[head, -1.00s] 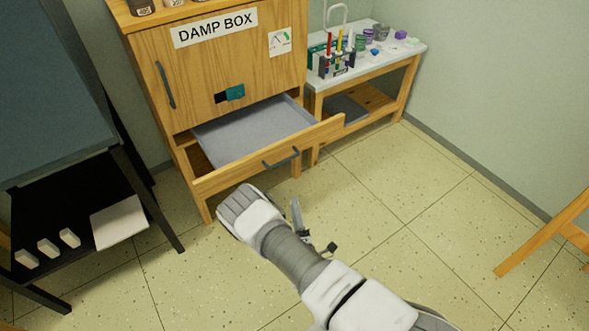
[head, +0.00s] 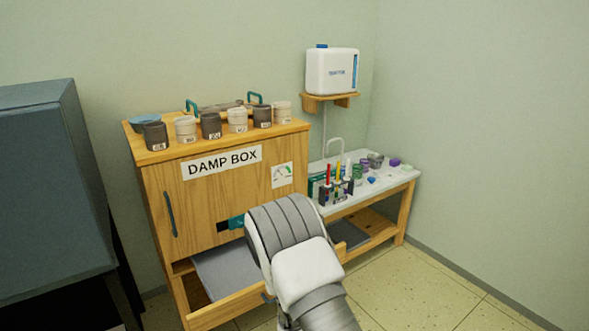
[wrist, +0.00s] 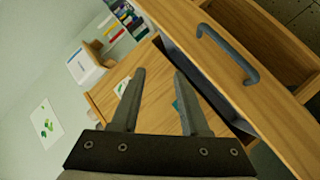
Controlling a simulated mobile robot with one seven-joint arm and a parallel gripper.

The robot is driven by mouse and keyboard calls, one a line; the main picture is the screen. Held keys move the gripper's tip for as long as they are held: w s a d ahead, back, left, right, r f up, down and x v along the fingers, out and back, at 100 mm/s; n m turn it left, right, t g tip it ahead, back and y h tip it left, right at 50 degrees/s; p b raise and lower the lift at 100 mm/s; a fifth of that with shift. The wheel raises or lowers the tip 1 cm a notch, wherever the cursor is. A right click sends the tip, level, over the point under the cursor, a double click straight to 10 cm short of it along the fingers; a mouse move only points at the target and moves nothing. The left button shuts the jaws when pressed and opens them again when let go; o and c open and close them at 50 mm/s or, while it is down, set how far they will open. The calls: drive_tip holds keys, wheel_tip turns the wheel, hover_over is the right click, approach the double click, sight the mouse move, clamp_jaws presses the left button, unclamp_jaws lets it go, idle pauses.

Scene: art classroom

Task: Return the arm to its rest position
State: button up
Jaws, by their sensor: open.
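My arm rises from the bottom of the head view, in front of the damp box (head: 200,198). The gripper itself is hidden there behind the arm. In the wrist view my gripper (wrist: 156,75) is open, its two dark fingers apart with nothing between them. The damp box's open drawer (head: 228,272) has a grey lining and is partly covered by my arm in the head view. In the wrist view the drawer front and its dark handle (wrist: 228,52) lie to the right of the fingers, apart from them.
Several lidded jars (head: 211,125) stand on the damp box. A side table (head: 385,182) with tools and small cups is to its right, below a white water tank (head: 332,71) on a wall shelf. A dark cabinet (head: 50,190) stands at the left. Floor (head: 430,290) is clear at lower right.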

drive_tip(key=s+d+r+m+g+y, duration=0.1)
drive_tip(key=s+d+r+m+g, duration=0.15)
drive_tip(key=r, duration=0.45)
drive_tip(key=s+d+r+m+g, duration=0.1)
drive_tip(key=s+r, duration=0.2)
drive_tip(key=r, duration=0.4)
drive_tip(key=s+d+r+m+g+y, duration=0.1)
drive_tip(key=s+r+m, duration=0.15)
drive_tip(key=r, duration=0.55)
drive_tip(key=s+d+r+m+g+h+p, duration=0.15)
drive_tip(key=s+d+r, duration=0.25)
drive_tip(key=s, duration=1)
drive_tip(key=s+d+r+m+g+b, duration=0.1)
drive_tip(key=s+d+r+g, duration=0.25)
drive_tip(key=s, duration=1.05)
wheel_tip(320, 180, up, 19)
drive_tip(key=p, duration=1.8)
drive_tip(key=shift+d+f+p, duration=0.2)
drive_tip(key=shift+d+p, duration=0.1)
drive_tip(key=shift+p, duration=0.05)
drive_tip(key=shift+w+a, duration=0.1)
drive_tip(key=shift+a, duration=0.05)
